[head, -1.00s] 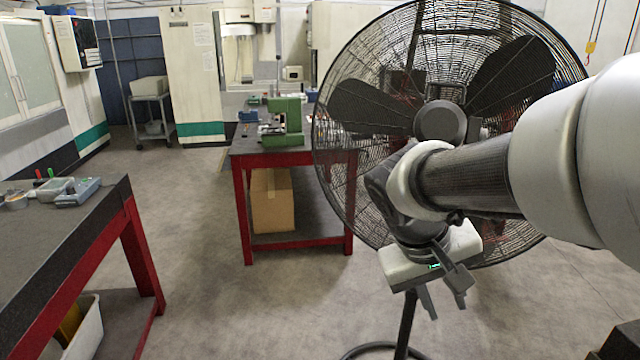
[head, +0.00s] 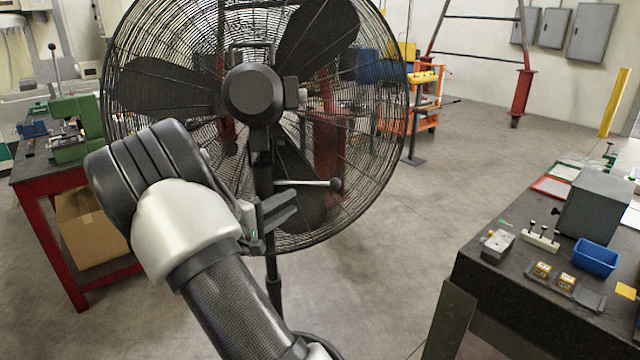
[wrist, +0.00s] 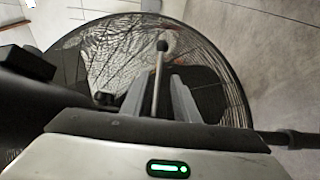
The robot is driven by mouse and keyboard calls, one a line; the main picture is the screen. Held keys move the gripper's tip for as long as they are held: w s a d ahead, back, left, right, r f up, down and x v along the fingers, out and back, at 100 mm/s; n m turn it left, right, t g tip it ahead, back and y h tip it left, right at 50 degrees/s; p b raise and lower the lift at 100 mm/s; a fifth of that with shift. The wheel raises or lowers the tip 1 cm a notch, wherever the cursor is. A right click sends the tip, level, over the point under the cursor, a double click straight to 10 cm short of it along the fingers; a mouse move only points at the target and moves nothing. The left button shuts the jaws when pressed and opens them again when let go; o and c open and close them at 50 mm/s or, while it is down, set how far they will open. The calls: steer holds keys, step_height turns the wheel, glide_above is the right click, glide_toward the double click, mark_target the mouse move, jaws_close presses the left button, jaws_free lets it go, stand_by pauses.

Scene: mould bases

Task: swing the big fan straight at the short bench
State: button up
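The big black fan (head: 252,94) stands on a pole in the middle of the head view, its round cage facing me. A thin rod with a dark ball end (head: 336,184) sticks out sideways below its hub. My gripper (head: 290,205) is at the rod, low on the cage. In the wrist view, the rod (wrist: 158,75) runs between my two fingers (wrist: 160,95), which stand apart with a gap around it; they look open. A red-legged bench (head: 42,170) with a green machine stands at the left, partly cut off. I cannot tell if it is the short bench.
A dark bench (head: 490,270) at the right holds a grey box (head: 598,205), a blue bin (head: 596,257) and small parts. An orange cart (head: 425,95) stands behind the fan. The floor between the fan and the right bench is clear.

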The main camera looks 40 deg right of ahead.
mark_target(320, 184)
steer(key=p+x, duration=0.1)
steer(key=x, duration=1.4)
steer(key=shift+s+d+f, duration=0.1)
steer(key=shift+d+f, duration=0.05)
steer(key=shift+c, duration=0.5)
jaws_close()
